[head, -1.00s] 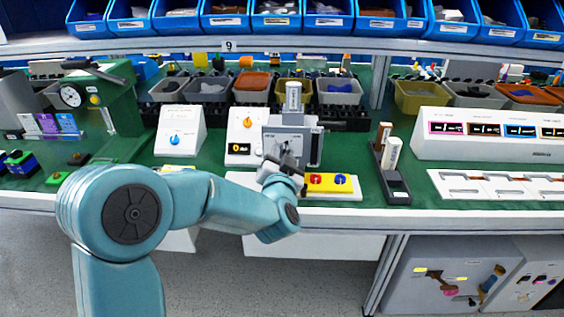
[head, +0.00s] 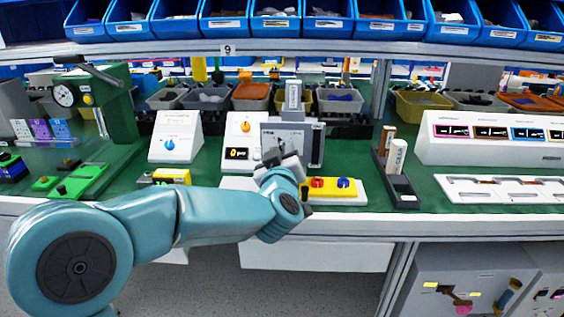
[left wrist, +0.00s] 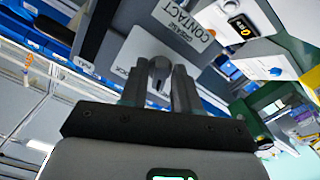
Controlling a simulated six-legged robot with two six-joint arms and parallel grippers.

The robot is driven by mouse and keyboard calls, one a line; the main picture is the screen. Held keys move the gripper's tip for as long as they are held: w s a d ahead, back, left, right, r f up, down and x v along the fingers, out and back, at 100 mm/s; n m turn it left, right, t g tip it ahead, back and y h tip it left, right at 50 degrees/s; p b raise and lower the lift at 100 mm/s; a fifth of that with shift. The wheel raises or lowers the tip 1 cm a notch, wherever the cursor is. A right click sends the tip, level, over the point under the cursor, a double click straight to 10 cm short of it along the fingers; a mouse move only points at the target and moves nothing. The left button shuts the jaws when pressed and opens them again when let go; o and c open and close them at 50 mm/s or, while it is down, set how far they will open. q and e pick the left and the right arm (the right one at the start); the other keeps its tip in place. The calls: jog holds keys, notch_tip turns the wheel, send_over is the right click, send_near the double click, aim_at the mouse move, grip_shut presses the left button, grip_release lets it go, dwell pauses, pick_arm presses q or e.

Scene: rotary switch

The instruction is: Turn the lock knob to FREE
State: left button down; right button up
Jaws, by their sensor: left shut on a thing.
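The grey box (head: 290,139) stands upright at the middle of the bench. My left gripper (head: 281,163) is at its front face, hiding the knob there in the head view. In the left wrist view, the grey lock knob (left wrist: 160,66) sits on a pale plate (left wrist: 137,48) with partly hidden lettering. The fingers of my left gripper (left wrist: 160,88) are on either side of the knob and shut on it. I cannot read which mark the knob points to. My right gripper is not in view.
A yellow block with red and blue buttons (head: 332,188) stands right of my gripper. A black holder (head: 400,190) is further right.

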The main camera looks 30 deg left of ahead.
pick_arm(q)
jog(key=shift+n+b, duration=1.1)
jog(key=shift+n, duration=0.8)
jog(key=c, duration=1.1)
grip_release()
jog(key=p+v, duration=0.2)
jog(key=v, duration=1.4)
jog(key=shift+s, duration=0.25)
